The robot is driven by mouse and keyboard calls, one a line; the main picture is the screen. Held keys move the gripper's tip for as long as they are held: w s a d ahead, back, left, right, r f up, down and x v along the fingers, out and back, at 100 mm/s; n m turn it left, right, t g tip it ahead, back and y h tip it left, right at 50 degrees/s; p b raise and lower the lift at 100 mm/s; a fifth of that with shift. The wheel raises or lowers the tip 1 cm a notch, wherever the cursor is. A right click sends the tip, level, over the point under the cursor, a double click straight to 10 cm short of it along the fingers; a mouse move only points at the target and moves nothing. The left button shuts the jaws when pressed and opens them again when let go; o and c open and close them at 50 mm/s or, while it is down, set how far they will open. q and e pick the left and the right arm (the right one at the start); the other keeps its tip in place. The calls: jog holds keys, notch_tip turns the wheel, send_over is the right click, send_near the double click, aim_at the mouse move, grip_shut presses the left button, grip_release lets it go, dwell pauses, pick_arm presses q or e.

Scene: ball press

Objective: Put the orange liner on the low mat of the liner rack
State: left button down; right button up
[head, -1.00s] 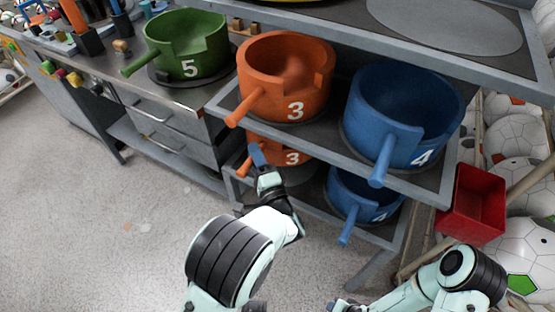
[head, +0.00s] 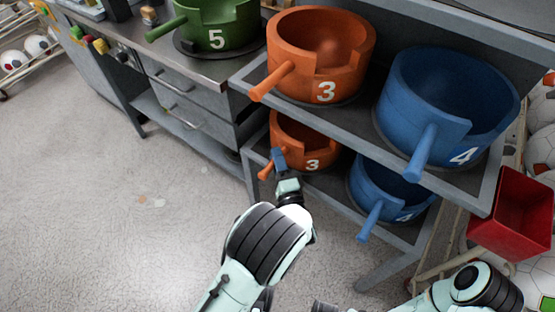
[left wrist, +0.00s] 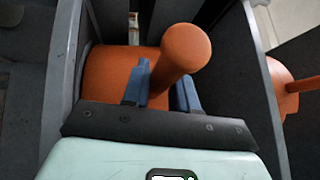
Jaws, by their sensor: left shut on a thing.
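The lower orange liner (head: 300,153), marked 3, is on the low level of the rack, under the upper shelf. Its handle points to the front left. My left gripper (head: 278,160) is at this liner, its blue fingers shut on the handle (left wrist: 184,50). The orange body (left wrist: 112,75) shows behind the fingers in the left wrist view. Part of the dark low mat (head: 322,177) shows beside the liner. I cannot tell whether the liner's base rests fully on it. My right gripper is out of view; only my right arm shows at the bottom right.
Another orange liner (head: 318,55) and a blue liner (head: 448,95) stand on the upper shelf (head: 350,130). A second blue liner (head: 388,190) stands low, right of my gripper. A green liner (head: 215,22) is on the counter. A red bin (head: 510,215) is at the right.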

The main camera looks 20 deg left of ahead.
pick_arm(q)
jog(key=c, duration=0.9)
grip_release()
jog(key=shift+f, duration=0.15)
